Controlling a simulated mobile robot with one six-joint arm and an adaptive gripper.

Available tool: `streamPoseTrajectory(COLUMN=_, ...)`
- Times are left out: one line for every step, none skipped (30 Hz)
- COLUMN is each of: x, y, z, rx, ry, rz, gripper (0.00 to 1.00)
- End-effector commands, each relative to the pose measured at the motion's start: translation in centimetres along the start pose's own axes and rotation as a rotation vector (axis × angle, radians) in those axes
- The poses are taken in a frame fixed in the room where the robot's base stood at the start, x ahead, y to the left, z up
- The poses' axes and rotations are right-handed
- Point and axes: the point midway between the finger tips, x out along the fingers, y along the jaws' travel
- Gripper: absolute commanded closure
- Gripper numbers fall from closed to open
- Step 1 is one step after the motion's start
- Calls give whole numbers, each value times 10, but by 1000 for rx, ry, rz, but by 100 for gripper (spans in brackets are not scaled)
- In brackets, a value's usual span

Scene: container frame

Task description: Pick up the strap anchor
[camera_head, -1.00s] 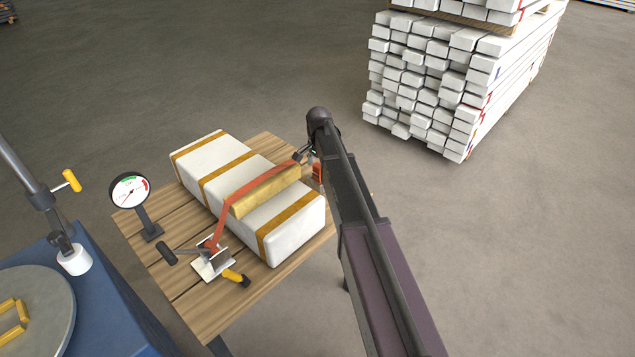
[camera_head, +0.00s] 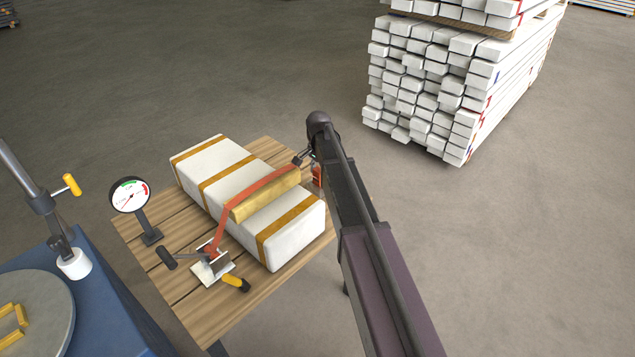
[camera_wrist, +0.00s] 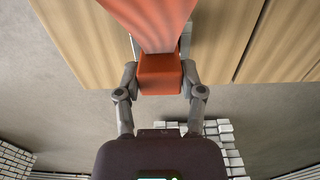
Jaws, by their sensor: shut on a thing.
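The strap anchor (camera_wrist: 160,75) is an orange-red block in the wrist view, at the end of a flat orange strap (camera_wrist: 150,22). My gripper (camera_wrist: 159,77) is shut on it, with one finger on each side. In the head view the strap (camera_head: 260,188) runs from a ratchet, over a yellow-brown block (camera_head: 265,197) on a white bundle (camera_head: 291,240), to the far table edge. There my arm mostly hides the gripper, and a small red part (camera_head: 317,176) shows beside it.
The bundle lies on a slatted wooden table (camera_head: 190,305) with the ratchet (camera_head: 212,265) and a dial gauge (camera_head: 130,196). A blue machine (camera_head: 105,310) stands at the left. Stacked white beams (camera_head: 430,85) stand at the back right. The floor between is clear.

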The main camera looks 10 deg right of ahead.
Motion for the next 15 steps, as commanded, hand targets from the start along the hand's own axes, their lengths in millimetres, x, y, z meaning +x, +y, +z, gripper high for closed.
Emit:
streamPoseTrajectory(x=0, y=0, z=0, rx=0, ry=1, rz=0, gripper=100)
streamPoseTrajectory(x=0, y=0, z=0, rx=0, ry=1, rz=0, gripper=100)
streamPoseTrajectory(x=0, y=0, z=0, rx=0, ry=1, rz=0, gripper=100)
streamPoseTrajectory(x=0, y=0, z=0, rx=0, ry=1, rz=0, gripper=100)
streamPoseTrajectory(x=0, y=0, z=0, rx=0, ry=1, rz=0, gripper=100)
streamPoseTrajectory(x=-1, y=0, z=0, rx=0, ry=1, rz=0, gripper=100)
streamPoseTrajectory(x=-2, y=0, z=0, rx=0, ry=1, rz=0, gripper=100)
streamPoseTrajectory(x=-3, y=0, z=0, rx=0, ry=1, rz=0, gripper=100)
streamPoseTrajectory(x=-4, y=0, z=0, rx=0, ry=1, rz=0, gripper=100)
streamPoseTrajectory(x=-5, y=0, z=0, rx=0, ry=1, rz=0, gripper=100)
streamPoseTrajectory(x=-6, y=0, z=0, rx=0, ry=1, rz=0, gripper=100)
streamPoseTrajectory(x=-8, y=0, z=0, rx=0, ry=1, rz=0, gripper=100)
streamPoseTrajectory(x=-10, y=0, z=0, rx=0, ry=1, rz=0, gripper=100)
streamPoseTrajectory(x=-12, y=0, z=0, rx=0, ry=0, rz=0, gripper=100)
streamPoseTrajectory(x=-15, y=0, z=0, rx=0, ry=0, rz=0, gripper=100)
